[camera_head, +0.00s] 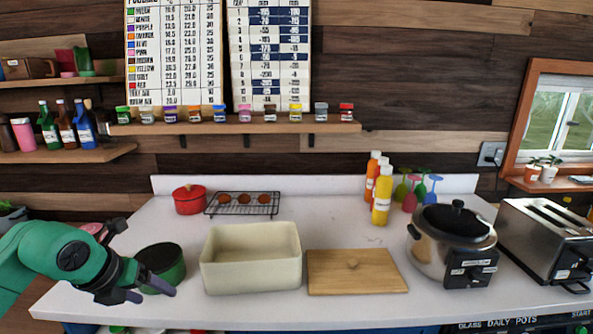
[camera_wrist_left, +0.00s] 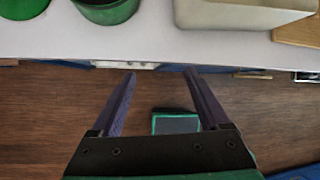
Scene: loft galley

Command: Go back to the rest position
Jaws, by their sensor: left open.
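My left gripper (camera_head: 152,293) is at the lower left of the head view, in front of the green pot (camera_head: 166,265) near the counter's front edge. In the left wrist view the left gripper (camera_wrist_left: 160,72) has its two fingers spread apart with nothing between them. It hangs over the wooden floor (camera_wrist_left: 60,110), just off the counter edge. The green pot also shows at the top of the wrist view (camera_wrist_left: 105,10). My right gripper is in neither view.
On the white counter (camera_head: 330,220) stand a cream bin (camera_head: 250,275), a wooden board (camera_head: 355,278), a cooker (camera_head: 450,240), a toaster (camera_head: 545,240), bottles (camera_head: 382,195), a red pot (camera_head: 189,200) and a wire rack (camera_head: 243,210). Shelves with jars (camera_head: 220,114) are on the wall.

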